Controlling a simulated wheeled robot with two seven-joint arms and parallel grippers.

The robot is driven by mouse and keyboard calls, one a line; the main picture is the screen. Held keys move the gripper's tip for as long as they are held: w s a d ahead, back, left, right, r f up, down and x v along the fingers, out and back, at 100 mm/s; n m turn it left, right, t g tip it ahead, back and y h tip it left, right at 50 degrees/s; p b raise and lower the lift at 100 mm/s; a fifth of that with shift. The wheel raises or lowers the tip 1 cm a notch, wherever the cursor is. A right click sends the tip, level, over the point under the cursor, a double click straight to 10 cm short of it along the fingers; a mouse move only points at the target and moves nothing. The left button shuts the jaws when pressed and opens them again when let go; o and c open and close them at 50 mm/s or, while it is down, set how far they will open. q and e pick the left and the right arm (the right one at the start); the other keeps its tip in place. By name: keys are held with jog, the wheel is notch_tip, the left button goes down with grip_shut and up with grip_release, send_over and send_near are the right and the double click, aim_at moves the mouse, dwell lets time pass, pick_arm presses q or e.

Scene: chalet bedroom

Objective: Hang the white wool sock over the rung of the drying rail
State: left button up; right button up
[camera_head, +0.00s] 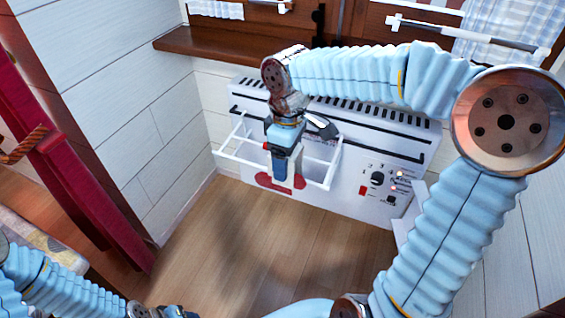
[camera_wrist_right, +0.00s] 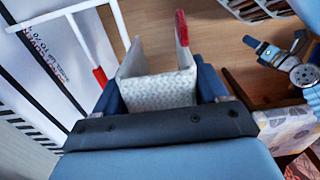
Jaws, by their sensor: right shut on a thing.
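The white wool sock with red ends (camera_wrist_right: 160,92) is folded in my right gripper (camera_head: 283,172). In the right wrist view its two halves point away from the palm, one with a red tip. In the head view red patches of the sock (camera_head: 298,182) show beside the fingers; the gripper hides most of it. The white drying rail (camera_head: 236,160) juts from the heater, and my right gripper is at its front rung. I cannot tell whether the rung lies between the sock's halves. My left gripper (camera_wrist_right: 256,51) is low and away from the rail, seemingly open and empty.
The white heater (camera_head: 400,135) has a slotted top, a knob and a red switch. A wooden sill (camera_head: 195,42) runs above it. A red curtain (camera_head: 70,160) hangs at left. The wooden floor (camera_head: 220,250) in front is clear.

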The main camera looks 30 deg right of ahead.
jog(key=shift+w+d+f, duration=0.55)
jog(key=shift+w+d, duration=1.45)
jog(key=shift+d, duration=0.35)
notch_tip(320, 180, down, 8)
jog(key=b, duration=0.5)
jog(key=shift+f+b, duration=1.55)
jog(key=shift+f, duration=0.9)
jog(key=o, duration=1.1)
jog(key=shift+r, duration=0.1)
